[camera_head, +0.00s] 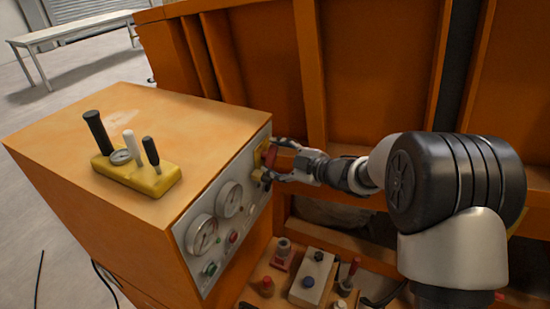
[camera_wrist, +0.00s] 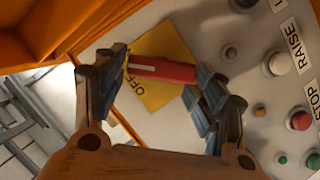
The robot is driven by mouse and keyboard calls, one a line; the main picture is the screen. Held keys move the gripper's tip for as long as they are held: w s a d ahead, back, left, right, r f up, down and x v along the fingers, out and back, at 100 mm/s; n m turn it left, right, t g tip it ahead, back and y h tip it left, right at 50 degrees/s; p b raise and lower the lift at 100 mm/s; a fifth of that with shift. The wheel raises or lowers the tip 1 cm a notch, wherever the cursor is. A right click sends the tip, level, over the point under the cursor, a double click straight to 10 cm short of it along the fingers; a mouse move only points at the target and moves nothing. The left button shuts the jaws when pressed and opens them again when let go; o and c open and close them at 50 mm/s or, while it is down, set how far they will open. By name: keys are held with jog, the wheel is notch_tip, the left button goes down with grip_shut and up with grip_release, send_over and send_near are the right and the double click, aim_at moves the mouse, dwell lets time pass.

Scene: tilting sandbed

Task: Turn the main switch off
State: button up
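The main switch has a red handle (camera_wrist: 163,69) on a yellow plate (camera_wrist: 152,97) marked OFF, on the grey panel face. In the head view the red handle (camera_head: 270,154) shows at the far end of the panel, partly behind my gripper (camera_head: 279,163). My gripper (camera_wrist: 162,76) is at the switch with its fingers apart, one at each end of the handle in the wrist view. The right finger overlaps the handle's right end. I cannot tell whether either finger presses on it.
The panel (camera_head: 216,258) also carries gauges (camera_head: 202,234) and buttons, including a red button (camera_wrist: 299,120) and a white one (camera_wrist: 280,63). A yellow lever block (camera_head: 137,174) sits on the orange cabinet (camera_head: 70,160). A lower control box (camera_head: 308,284) stands below my arm. Orange walls rise behind.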

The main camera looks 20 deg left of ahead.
jog(key=shift+d+f, duration=0.15)
jog(key=shift+f, duration=0.05)
jog(key=p+v, duration=0.5)
jog(key=v, duration=1.4)
jog(key=shift+s+d+r, duration=0.25)
jog(key=shift+s, duration=0.1)
dwell(0.9)
dwell(0.4)
jog(key=v, duration=1.2)
jog(key=shift+s, duration=0.15)
